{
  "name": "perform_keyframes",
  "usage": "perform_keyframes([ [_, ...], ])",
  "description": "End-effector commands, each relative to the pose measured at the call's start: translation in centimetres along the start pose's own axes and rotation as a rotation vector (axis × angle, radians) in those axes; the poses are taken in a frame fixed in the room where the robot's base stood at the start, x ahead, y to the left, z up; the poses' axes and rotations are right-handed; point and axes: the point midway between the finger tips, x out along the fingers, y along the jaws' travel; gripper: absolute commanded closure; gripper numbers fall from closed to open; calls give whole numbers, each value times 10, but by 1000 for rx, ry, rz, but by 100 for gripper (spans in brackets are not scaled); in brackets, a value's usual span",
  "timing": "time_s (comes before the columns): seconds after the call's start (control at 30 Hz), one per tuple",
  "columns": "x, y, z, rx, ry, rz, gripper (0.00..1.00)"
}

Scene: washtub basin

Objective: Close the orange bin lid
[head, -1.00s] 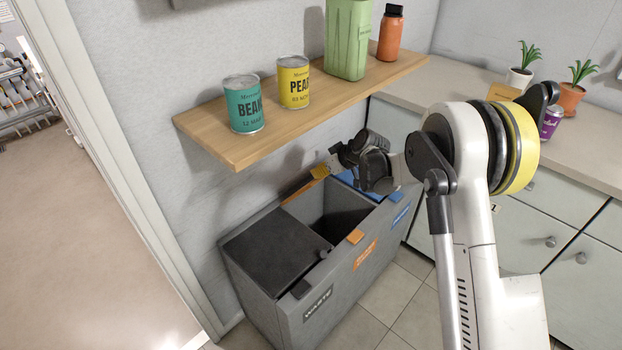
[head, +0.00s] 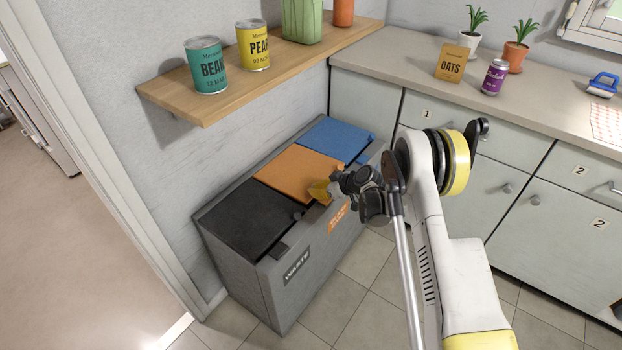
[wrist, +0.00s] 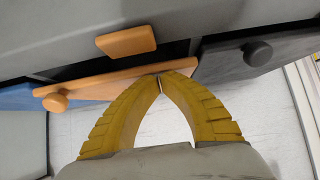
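The orange bin lid (head: 298,172) lies down over the middle compartment of the grey bin (head: 290,285), about level with the lids beside it. In the wrist view, the lid's edge (wrist: 110,84) and round knob (wrist: 55,102) show, with a dark gap between the lid and the bin front. My gripper (head: 318,190) is at the lid's front edge near the black lid. In the wrist view my yellow fingertips (wrist: 160,77) meet with nothing seen between them. They touch or nearly touch the lid edge; I cannot tell which.
The black lid (head: 248,218) and blue lid (head: 337,137) lie down on either side. A wooden shelf (head: 270,75) with cans hangs above the bin. A counter with cabinets (head: 480,150) stands at the right. Tiled floor is clear in front.

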Motion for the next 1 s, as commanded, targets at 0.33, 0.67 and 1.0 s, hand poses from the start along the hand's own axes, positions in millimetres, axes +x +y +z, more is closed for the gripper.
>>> perform_keyframes([
  [0.33, 14, 0, 22, -1, -2, 0, 100],
  [0.67, 15, -1, 26, -2, -7, -1, 100],
  [1.0, 0, 0, 26, -1, -7, 0, 100],
])
